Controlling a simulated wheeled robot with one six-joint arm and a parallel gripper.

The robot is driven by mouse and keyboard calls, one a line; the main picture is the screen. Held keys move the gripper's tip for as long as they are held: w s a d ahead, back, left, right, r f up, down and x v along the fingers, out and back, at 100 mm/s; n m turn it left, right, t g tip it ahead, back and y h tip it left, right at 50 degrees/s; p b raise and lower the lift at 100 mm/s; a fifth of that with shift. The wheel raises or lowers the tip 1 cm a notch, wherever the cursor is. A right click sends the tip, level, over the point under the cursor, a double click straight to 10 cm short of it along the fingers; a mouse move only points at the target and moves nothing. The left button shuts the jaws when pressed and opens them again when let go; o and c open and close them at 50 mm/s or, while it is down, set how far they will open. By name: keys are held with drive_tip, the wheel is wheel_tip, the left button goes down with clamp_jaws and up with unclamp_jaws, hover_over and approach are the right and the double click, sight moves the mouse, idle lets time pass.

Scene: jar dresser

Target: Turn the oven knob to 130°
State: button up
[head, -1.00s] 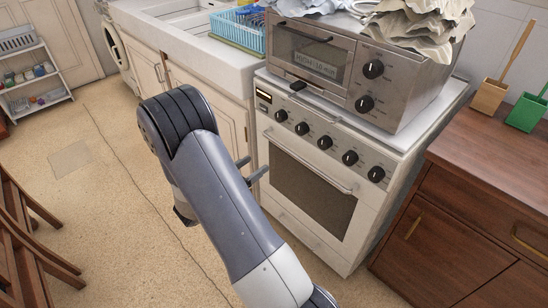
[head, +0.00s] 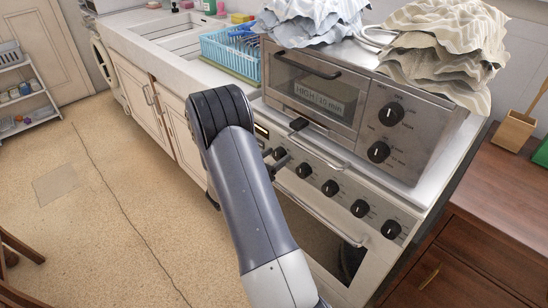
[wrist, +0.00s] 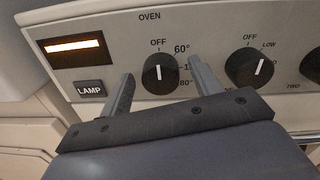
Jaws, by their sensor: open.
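The oven knob (wrist: 160,73) is a round black knob under the "OVEN" label in the wrist view. In the head view the knob (head: 280,153) is the leftmost in the stove's row, close to my arm. My gripper (wrist: 161,69) is open, with one finger to the left and one to the right of the knob. I see gaps on both sides; depth to the panel is hard to tell.
A second knob (wrist: 250,68) with "OFF" and "LOW" is just right of the right finger. A lit orange display (wrist: 75,47) and a LAMP button (wrist: 89,88) are at left. A toaster oven (head: 345,95) with cloths on it stands on the stove.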

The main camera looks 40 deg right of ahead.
drive_tip(key=c, duration=1)
drive_tip(key=shift+o, duration=0.2)
drive_tip(key=shift+f+m+b, duration=0.15)
drive_tip(key=shift+m+b, duration=0.15)
drive_tip(key=shift+b, duration=0.3)
drive_tip(key=m+b, duration=0.2)
drive_tip(key=b, duration=0.2)
drive_tip(key=shift+f+m, duration=0.2)
drive_tip(key=shift+m, duration=0.2)
drive_tip(key=m+b, duration=0.3)
drive_tip(key=b, duration=0.1)
drive_tip(key=m+b, duration=0.3)
drive_tip(key=b, duration=0.2)
drive_tip(key=shift+s+f+m, duration=0.15)
drive_tip(key=shift+m, duration=0.15)
drive_tip(key=m+b, duration=0.3)
drive_tip(key=b, duration=0.1)
drive_tip(key=m+b, duration=0.3)
drive_tip(key=b, duration=0.2)
drive_tip(key=shift+g+h, duration=0.3)
drive_tip(key=shift+h, duration=0.1)
drive_tip(key=shift+m+b, duration=1)
drive_tip(key=shift+b, duration=0.15)
drive_tip(key=shift+r, duration=0.25)
